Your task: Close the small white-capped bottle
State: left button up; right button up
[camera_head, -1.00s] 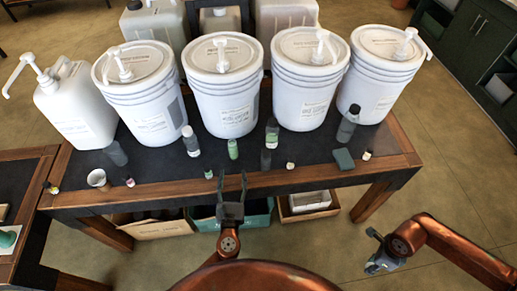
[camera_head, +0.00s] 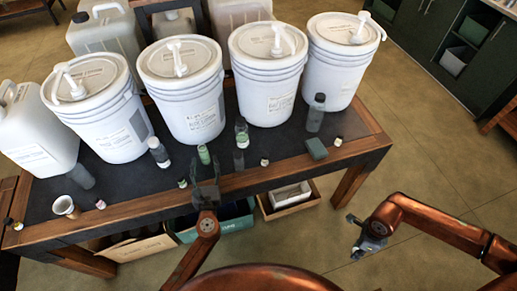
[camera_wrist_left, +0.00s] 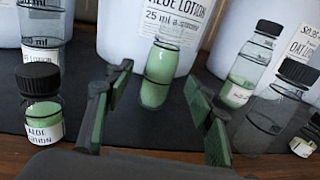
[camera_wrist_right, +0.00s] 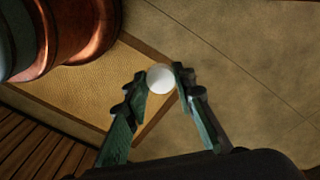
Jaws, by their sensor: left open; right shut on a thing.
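A small bottle of green lotion (camera_head: 204,154) stands on the dark table in front of the buckets. In the left wrist view this bottle (camera_wrist_left: 160,72) stands upright, with no cap visible on its neck. My left gripper (camera_head: 205,167) is open at the table's front edge. In the left wrist view its fingers (camera_wrist_left: 157,80) are spread to either side of the bottle, and I see no contact. My right gripper (camera_head: 358,238) is out over the floor, right of the table. In the right wrist view its fingertips (camera_wrist_right: 161,82) are shut on a round white cap (camera_wrist_right: 160,78).
A black-capped bottle labelled aloe lotion (camera_wrist_left: 41,103) stands left of the left fingers; capped bottles (camera_wrist_left: 252,65) stand to the right. White pump buckets (camera_head: 183,90) line the table's back. A green block (camera_head: 316,149) lies near the right end. Floor around my right gripper is clear.

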pick_arm(q)
jog(key=shift+w+a+f, duration=0.1)
jog(key=shift+w+a, duration=0.05)
jog(key=shift+w, duration=0.95)
jog(key=shift+c, duration=0.3)
jog(key=c, duration=1.3)
